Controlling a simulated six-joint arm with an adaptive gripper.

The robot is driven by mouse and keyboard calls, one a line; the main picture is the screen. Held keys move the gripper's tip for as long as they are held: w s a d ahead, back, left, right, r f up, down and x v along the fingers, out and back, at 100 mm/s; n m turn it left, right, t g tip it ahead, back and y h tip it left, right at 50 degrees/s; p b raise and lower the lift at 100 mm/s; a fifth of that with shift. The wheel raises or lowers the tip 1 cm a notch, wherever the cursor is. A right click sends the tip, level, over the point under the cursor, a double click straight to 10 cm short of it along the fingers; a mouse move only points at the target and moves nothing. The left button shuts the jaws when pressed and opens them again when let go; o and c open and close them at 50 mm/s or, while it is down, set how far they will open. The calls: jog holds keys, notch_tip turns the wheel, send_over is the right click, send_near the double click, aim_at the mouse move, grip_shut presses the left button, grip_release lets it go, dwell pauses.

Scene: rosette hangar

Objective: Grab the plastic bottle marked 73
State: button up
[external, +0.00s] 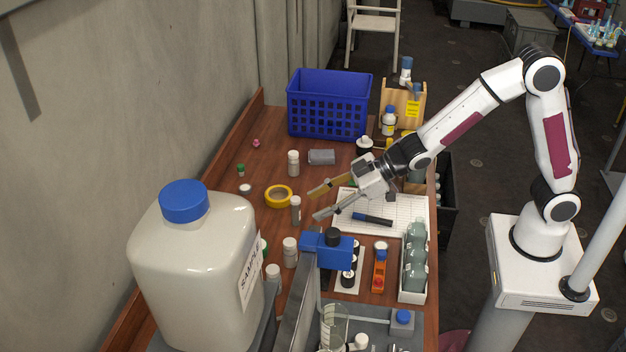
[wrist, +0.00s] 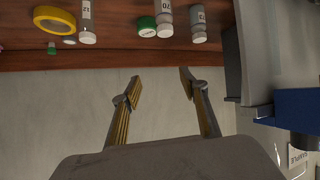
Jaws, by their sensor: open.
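I cannot pick out a bottle clearly marked 73. In the wrist view, one white-capped bottle (wrist: 86,20) beside the tape has a label that looks like 12 or 72. Another white-capped bottle (wrist: 164,18) seems to read 70, and the label of a third (wrist: 198,22) is unclear. In the external view, small bottles stand along the left of the table, one (external: 295,210) just left of my fingertips and others nearer the camera (external: 289,252) (external: 273,274). My gripper (external: 313,205) is open and empty above the table; its fingers also show in the wrist view (wrist: 158,75).
A yellow tape roll (external: 279,196) lies left of my gripper. A large white jug (external: 193,258) and a blue clamp stand (external: 327,247) stand nearer the camera. A blue basket (external: 329,104) is at the back. The concrete wall (external: 180,90) bounds the left side.

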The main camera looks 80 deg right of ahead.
aim_at(273, 271)
jog(key=w+a+f+n+y, duration=0.2)
jog(key=w+a+f+y, duration=0.1)
jog(key=a+f, duration=0.6)
jog(key=shift+w+a+f+y, duration=0.25)
jog(key=shift+w+a+y, duration=0.15)
jog(key=shift+a+y, duration=0.15)
jog(key=shift+x, duration=1.3)
jog(key=shift+x, duration=2.6)
jog(key=shift+f, duration=0.15)
jog(key=c, duration=1.2)
